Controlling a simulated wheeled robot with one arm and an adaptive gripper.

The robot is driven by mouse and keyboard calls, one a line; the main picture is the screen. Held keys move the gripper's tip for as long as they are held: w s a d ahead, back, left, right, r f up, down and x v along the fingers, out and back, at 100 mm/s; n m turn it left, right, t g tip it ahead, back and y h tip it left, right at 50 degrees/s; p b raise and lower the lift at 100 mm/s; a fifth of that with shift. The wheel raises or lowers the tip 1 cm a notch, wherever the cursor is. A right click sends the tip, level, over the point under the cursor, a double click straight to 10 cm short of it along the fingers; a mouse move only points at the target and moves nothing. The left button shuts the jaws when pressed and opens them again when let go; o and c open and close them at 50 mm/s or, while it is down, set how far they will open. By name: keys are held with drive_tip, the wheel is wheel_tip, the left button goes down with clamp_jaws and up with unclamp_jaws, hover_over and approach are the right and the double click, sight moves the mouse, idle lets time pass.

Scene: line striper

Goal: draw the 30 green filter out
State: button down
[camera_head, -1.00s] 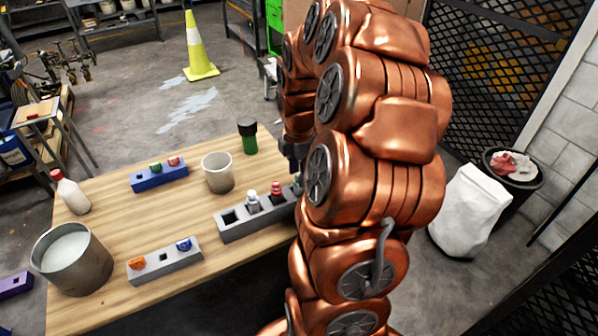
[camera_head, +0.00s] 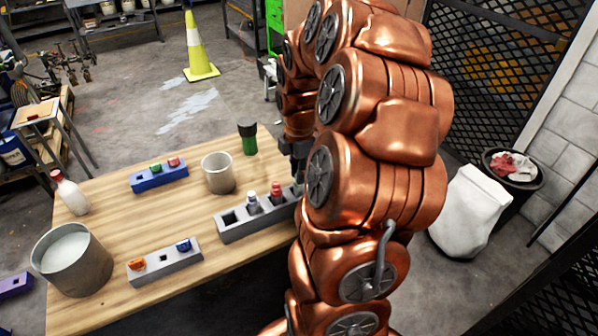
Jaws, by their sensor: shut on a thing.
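The long grey rack (camera_head: 262,222) stands on the table's right part, with a white-grey filter (camera_head: 253,204) and a red filter (camera_head: 276,194) upright in it and an empty square slot at its left end. My gripper (camera_head: 298,178) is over the rack's right end, partly hidden by my arm. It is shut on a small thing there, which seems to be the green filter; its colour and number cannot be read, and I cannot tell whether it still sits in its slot.
A blue rack (camera_head: 160,178), a smaller grey rack (camera_head: 165,266), a white bottle (camera_head: 70,193) and a large pot (camera_head: 71,259) are further left. The table's middle is clear.

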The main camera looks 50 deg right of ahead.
drive_tip(key=shift+r, duration=0.5)
drive_tip(key=shift+r+p, duration=0.85)
drive_tip(key=shift+r, duration=2.55)
